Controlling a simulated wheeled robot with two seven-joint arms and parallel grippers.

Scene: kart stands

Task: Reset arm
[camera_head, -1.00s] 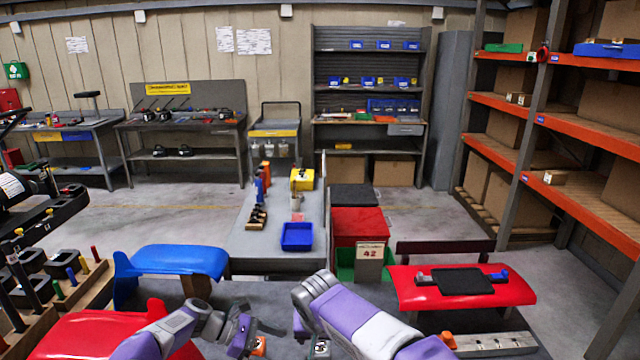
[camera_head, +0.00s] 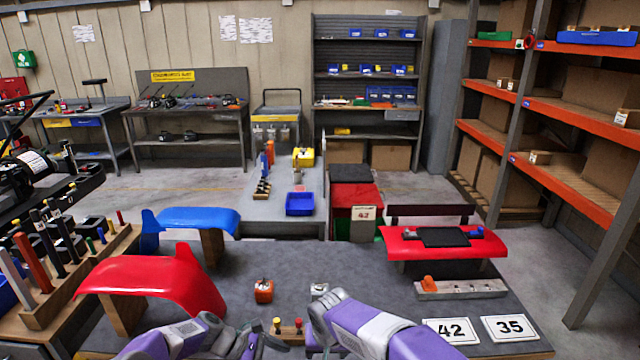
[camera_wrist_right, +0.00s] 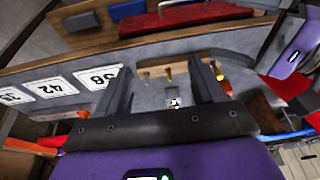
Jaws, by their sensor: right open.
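My right arm comes in from the lower right of the head view, its wrist bent over the grey table mat (camera_head: 370,290). Its gripper is mostly hidden there behind the wrist. In the right wrist view my right gripper (camera_wrist_right: 165,88) has its two dark fingers spread with nothing held between them; a small silver part (camera_wrist_right: 173,102) shows beyond the gap. My left arm lies low at the bottom left of the head view. My left gripper (camera_head: 265,342) is near the bottom edge, partly cut off, and its jaw gap is unclear.
A red curved panel (camera_head: 150,278) and a blue one (camera_head: 190,221) stand at left. An orange part (camera_head: 264,290) and a small silver block (camera_head: 319,290) lie mid-mat. At right are a red panel (camera_head: 400,245), a grey strip (camera_head: 460,289) and number cards (camera_head: 446,331).

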